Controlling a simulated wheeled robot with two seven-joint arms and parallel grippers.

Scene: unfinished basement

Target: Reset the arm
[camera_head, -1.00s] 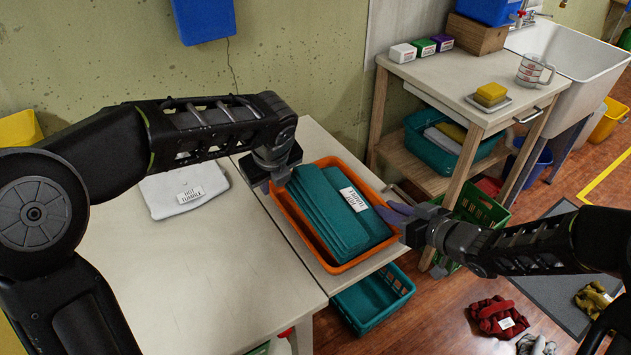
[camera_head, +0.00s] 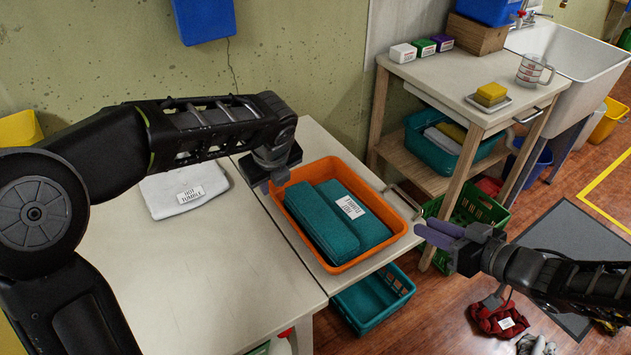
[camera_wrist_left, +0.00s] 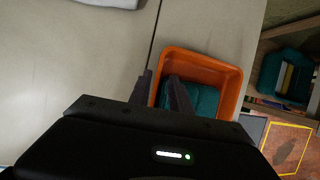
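My left gripper (camera_head: 266,185) hangs above the left rim of the orange tray (camera_head: 405,212), empty. The left wrist view shows its two dark fingers (camera_wrist_left: 162,88) apart, with the orange tray (camera_wrist_left: 236,88) beyond them. My right gripper (camera_head: 436,235) is to the right of the tray, clear of it, with two purple fingers slightly apart and nothing between them. Folded teal towels (camera_head: 320,222) lie inside the tray, with a white label on the right one. They show partly in the left wrist view (camera_wrist_left: 205,100).
A pale folded cloth (camera_head: 183,190) lies on the white table (camera_head: 200,275). A teal basket (camera_head: 375,300) stands below the tray. A wooden cart (camera_head: 460,80) with a yellow sponge is at the back right. Red gloves (camera_head: 500,316) lie on the floor.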

